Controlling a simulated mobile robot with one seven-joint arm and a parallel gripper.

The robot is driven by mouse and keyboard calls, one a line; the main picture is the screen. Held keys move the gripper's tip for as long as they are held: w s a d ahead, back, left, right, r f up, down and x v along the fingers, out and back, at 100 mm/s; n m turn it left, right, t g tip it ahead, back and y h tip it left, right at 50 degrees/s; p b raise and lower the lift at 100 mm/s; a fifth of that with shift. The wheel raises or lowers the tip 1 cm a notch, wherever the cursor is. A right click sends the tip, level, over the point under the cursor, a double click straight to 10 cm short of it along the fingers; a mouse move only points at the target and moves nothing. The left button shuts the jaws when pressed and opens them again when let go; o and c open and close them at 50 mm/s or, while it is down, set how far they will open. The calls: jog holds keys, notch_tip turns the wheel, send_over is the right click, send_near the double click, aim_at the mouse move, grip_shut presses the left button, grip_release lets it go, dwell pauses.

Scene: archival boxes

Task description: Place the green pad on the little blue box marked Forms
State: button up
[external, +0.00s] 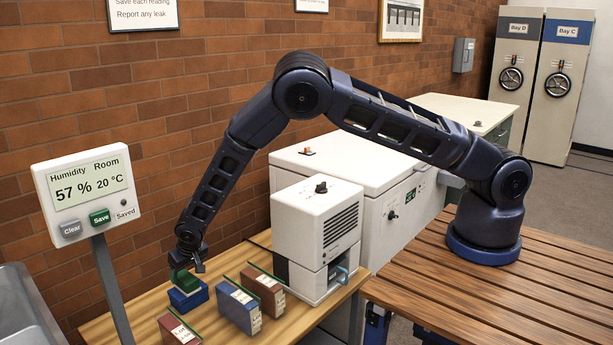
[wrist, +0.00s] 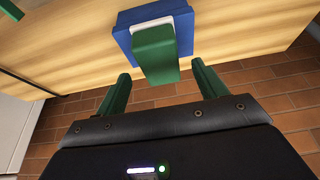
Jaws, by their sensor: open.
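The green pad (external: 184,280) sits on the little blue box (external: 188,298) at the left end of the wooden table, and it appears to rest on the top. In the wrist view the green pad (wrist: 156,54) covers part of a white area on the blue box (wrist: 124,38). No Forms marking can be read. My gripper (external: 188,265) is just above the pad in the external view. In the wrist view my gripper (wrist: 160,68) is open, with one green finger on each side of the pad and gaps visible at both sides.
Two red boxes (external: 178,331) (external: 264,290) and a larger blue box (external: 238,306) stand right of and in front of the little box. A white machine (external: 318,215) stands farther right. A humidity display (external: 88,190) on a post stands at left, by a grey bin (external: 30,310).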

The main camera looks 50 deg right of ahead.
jog(key=v, duration=0.8)
jog(key=d+r, duration=1.3)
jog(key=r, duration=0.5)
jog(key=s+d+r+m+y, duration=0.1)
jog(key=s+d+r, duration=0.3)
jog(key=d+r, duration=0.45)
jog(key=s+d+r, duration=0.5)
jog(key=d+r, duration=0.3)
jog(key=r, duration=0.1)
jog(key=s+d+r, duration=0.9)
jog(key=s+d, duration=0.3)
jog(key=s, duration=0.3)
jog(key=s+d, duration=0.3)
jog(key=s, duration=0.6)
jog(key=s+d+n+h, duration=0.1)
jog(key=s+d, duration=0.3)
jog(key=s, duration=0.6)
jog(key=shift+r, duration=0.4)
